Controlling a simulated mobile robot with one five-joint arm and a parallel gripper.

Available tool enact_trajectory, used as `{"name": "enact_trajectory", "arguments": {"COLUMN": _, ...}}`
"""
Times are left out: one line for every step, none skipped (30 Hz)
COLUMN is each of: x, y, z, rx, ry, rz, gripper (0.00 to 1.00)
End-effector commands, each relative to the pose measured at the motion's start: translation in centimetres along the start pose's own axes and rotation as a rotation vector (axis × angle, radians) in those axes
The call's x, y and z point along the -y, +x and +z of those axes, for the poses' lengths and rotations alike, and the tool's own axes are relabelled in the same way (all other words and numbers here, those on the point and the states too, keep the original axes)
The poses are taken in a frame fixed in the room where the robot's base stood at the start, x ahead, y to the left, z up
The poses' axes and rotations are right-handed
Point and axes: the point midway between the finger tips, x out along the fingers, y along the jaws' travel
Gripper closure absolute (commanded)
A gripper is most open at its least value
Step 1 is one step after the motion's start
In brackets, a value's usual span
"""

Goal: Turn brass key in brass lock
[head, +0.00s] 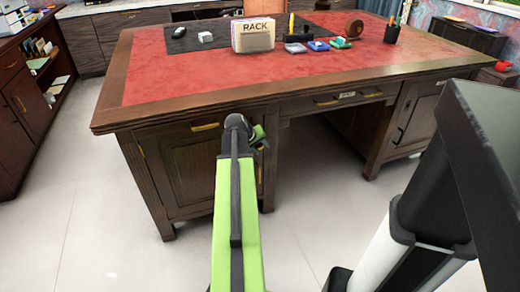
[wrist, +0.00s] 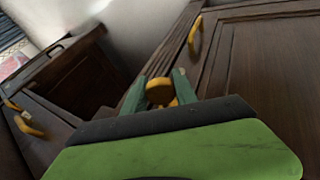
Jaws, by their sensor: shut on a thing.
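The brass key (wrist: 159,91) shows in the wrist view as a rounded brass head between the two green fingers of my gripper (wrist: 158,92). My gripper is shut on it. A bit of brass shows just below the head, but I cannot tell whether it is key or lock. The brass lock cannot be made out, and how far the key sits in it is hidden. In the head view my gripper (head: 258,138) is at the right side of the desk's left cabinet door (head: 190,168), partly hidden behind my arm. The key cannot be seen there.
The wooden desk (head: 112,110) has a red leather top holding a rack box (head: 253,35), several small coloured items and a pen cup (head: 391,34). A brass pull (head: 205,127) is on the left cabinet. The knee space is open, and pale floor lies in front.

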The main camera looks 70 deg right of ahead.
Motion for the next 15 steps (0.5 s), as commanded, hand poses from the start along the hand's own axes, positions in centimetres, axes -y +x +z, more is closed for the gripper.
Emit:
{"name": "enact_trajectory", "arguments": {"x": 0.06, "y": 0.1, "z": 0.05, "rx": -0.001, "ry": -0.003, "rz": 0.007, "gripper": 1.0}}
{"name": "enact_trajectory", "arguments": {"x": 0.08, "y": 0.15, "z": 0.08, "rx": -0.001, "ry": -0.006, "rz": 0.014, "gripper": 1.0}}
{"name": "enact_trajectory", "arguments": {"x": 0.11, "y": 0.21, "z": 0.12, "rx": -0.002, "ry": -0.01, "rz": 0.027, "gripper": 1.0}}
{"name": "enact_trajectory", "arguments": {"x": 0.1, "y": 0.25, "z": 0.14, "rx": -0.004, "ry": -0.013, "rz": 0.038, "gripper": 1.0}}
{"name": "enact_trajectory", "arguments": {"x": 0.08, "y": 0.26, "z": 0.14, "rx": -0.005, "ry": -0.017, "rz": 0.049, "gripper": 1.0}}
{"name": "enact_trajectory", "arguments": {"x": 0.07, "y": 0.26, "z": 0.13, "rx": -0.006, "ry": -0.022, "rz": 0.063, "gripper": 1.0}}
{"name": "enact_trajectory", "arguments": {"x": 0.06, "y": 0.26, "z": 0.12, "rx": -0.008, "ry": -0.026, "rz": 0.074, "gripper": 1.0}}
{"name": "enact_trajectory", "arguments": {"x": 0.06, "y": 0.25, "z": 0.11, "rx": -0.01, "ry": -0.03, "rz": 0.084, "gripper": 1.0}}
{"name": "enact_trajectory", "arguments": {"x": 0.02, "y": 0.27, "z": 0.11, "rx": -0.01, "ry": -0.034, "rz": 0.098, "gripper": 1.0}}
{"name": "enact_trajectory", "arguments": {"x": 0.02, "y": 0.29, "z": 0.11, "rx": -0.011, "ry": -0.037, "rz": 0.106, "gripper": 1.0}}
{"name": "enact_trajectory", "arguments": {"x": -0.01, "y": 0.3, "z": 0.11, "rx": -0.012, "ry": -0.04, "rz": 0.116, "gripper": 1.0}}
{"name": "enact_trajectory", "arguments": {"x": -0.04, "y": 0.31, "z": 0.12, "rx": -0.014, "ry": -0.044, "rz": 0.129, "gripper": 1.0}}
{"name": "enact_trajectory", "arguments": {"x": -0.07, "y": 0.31, "z": 0.12, "rx": -0.015, "ry": -0.048, "rz": 0.138, "gripper": 1.0}}
{"name": "enact_trajectory", "arguments": {"x": -0.1, "y": 0.31, "z": 0.12, "rx": -0.016, "ry": -0.051, "rz": 0.148, "gripper": 1.0}}
{"name": "enact_trajectory", "arguments": {"x": -0.11, "y": 0.31, "z": 0.11, "rx": -0.017, "ry": -0.056, "rz": 0.16, "gripper": 1.0}}
